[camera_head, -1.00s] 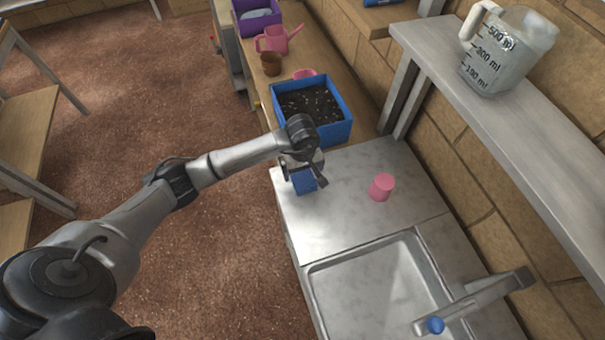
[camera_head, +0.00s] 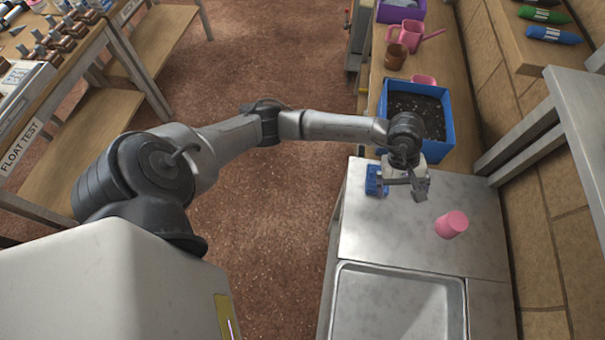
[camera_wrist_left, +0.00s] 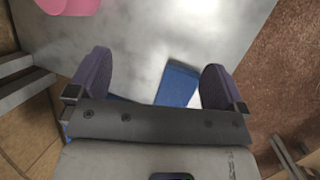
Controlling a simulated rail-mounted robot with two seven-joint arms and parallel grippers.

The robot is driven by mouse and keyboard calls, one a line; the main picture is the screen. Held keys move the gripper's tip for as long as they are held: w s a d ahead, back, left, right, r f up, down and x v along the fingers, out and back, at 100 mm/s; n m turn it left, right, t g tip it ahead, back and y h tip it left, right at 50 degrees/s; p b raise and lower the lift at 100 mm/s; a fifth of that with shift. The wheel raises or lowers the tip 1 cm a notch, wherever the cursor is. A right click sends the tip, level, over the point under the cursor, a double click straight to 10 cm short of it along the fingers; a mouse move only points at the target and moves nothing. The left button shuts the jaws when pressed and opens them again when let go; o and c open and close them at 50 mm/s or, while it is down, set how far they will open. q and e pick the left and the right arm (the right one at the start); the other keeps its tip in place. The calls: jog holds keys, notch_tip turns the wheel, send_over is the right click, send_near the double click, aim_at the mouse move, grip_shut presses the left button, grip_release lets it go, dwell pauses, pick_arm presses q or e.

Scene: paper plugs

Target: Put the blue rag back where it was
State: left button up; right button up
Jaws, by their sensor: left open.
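The blue rag (camera_head: 376,180) is at the back left corner of the metal counter, close to its left edge and partly hidden by my gripper. My left gripper (camera_head: 404,184) is just right of it, low over the counter, its jaws apart. In the left wrist view the open fingers (camera_wrist_left: 157,62) stand wide, with the blue rag (camera_wrist_left: 178,84) between them, nearer the right finger. Its lower end is hidden behind the gripper body. I cannot tell whether the gripper touches it. My right gripper is out of view.
A pink cup (camera_head: 451,224) stands on the counter to the right. A blue box of soil (camera_head: 450,135) is just behind my gripper. The sink (camera_head: 398,305) is in front. A grey shelf (camera_head: 585,110) juts out at right. The counter's middle is clear.

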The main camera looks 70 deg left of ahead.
pick_arm(q)
jog(key=s+d+r+n+t+h, duration=0.1)
jog(key=s+d+r+n+h, duration=0.2)
jog(key=d+h, duration=0.6)
jog(key=s+d+r+n+t+h, duration=0.1)
jog(key=d+r+n+t+h, duration=0.35)
jog(key=r+n+t, duration=0.55)
jog(key=a+f+n+t+y, duration=0.1)
jog(key=a+n+t+y, duration=0.4)
jog(key=n, duration=0.6)
jog(key=a+f+n+t+y, duration=0.1)
jog(key=a+n+t+y, duration=0.15)
jog(key=n+y, duration=0.6)
jog(key=s+a+f+n+g+y, duration=0.55)
jog(key=f+n, duration=0.45)
jog(key=n, duration=0.7)
jog(key=s+f+n+g, duration=0.4)
jog(key=s+g, duration=0.1)
jog(key=s, duration=0.4)
jog(key=s+f+n+g+h, duration=0.1)
jog(key=s+f+n+g, duration=0.2)
jog(key=s, duration=0.6)
notch_tip(320, 180, down, 2)
jog(key=shift+d+f+n+g, duration=0.25)
jog(key=shift+n+g, duration=0.1)
jog(key=shift+g, duration=0.75)
